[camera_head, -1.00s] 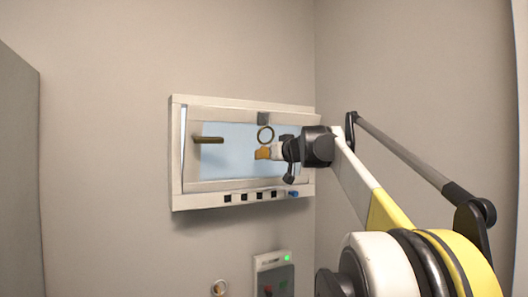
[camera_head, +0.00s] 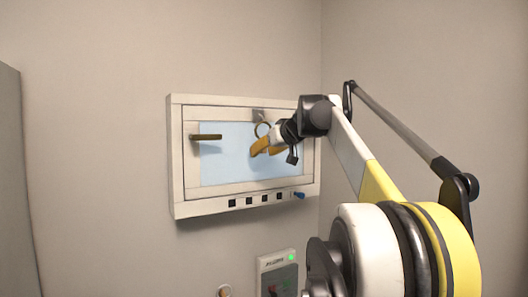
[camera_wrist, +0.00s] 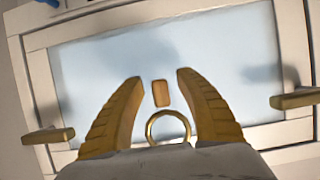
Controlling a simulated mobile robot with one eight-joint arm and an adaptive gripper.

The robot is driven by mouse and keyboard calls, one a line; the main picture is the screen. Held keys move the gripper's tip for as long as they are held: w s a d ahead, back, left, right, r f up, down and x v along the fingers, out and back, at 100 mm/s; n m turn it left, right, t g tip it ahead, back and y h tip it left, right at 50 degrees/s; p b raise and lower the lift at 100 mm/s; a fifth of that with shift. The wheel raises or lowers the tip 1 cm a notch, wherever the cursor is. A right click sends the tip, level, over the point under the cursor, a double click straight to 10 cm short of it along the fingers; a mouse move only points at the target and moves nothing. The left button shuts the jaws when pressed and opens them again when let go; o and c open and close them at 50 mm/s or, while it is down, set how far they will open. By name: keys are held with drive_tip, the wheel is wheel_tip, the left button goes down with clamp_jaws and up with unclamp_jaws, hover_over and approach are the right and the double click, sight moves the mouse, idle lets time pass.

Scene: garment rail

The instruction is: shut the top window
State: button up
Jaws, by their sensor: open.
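The top window (camera_head: 225,165) is a pale blue pane in a white sash, set in a white wall frame (camera_head: 185,207). The sash looks flat or nearly flat in the frame. A brass ring (camera_head: 262,130) hangs at its top edge below a grey catch (camera_head: 259,115). My gripper (camera_head: 262,150) is open in front of the pane by the ring. In the wrist view, the yellow fingers (camera_wrist: 153,80) are spread, with the ring (camera_wrist: 186,128) low between them and a small brown block above it. Contact with the sash cannot be told.
A brass handle (camera_head: 206,137) sticks out at the sash's left; another handle (camera_wrist: 48,136) shows in the wrist view. Dark squares and a blue knob (camera_head: 299,195) line the lower frame. A control box (camera_head: 278,272) is below. A side wall stands at the right.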

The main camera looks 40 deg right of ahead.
drive_tip(key=v, duration=1.2)
idle(0.5)
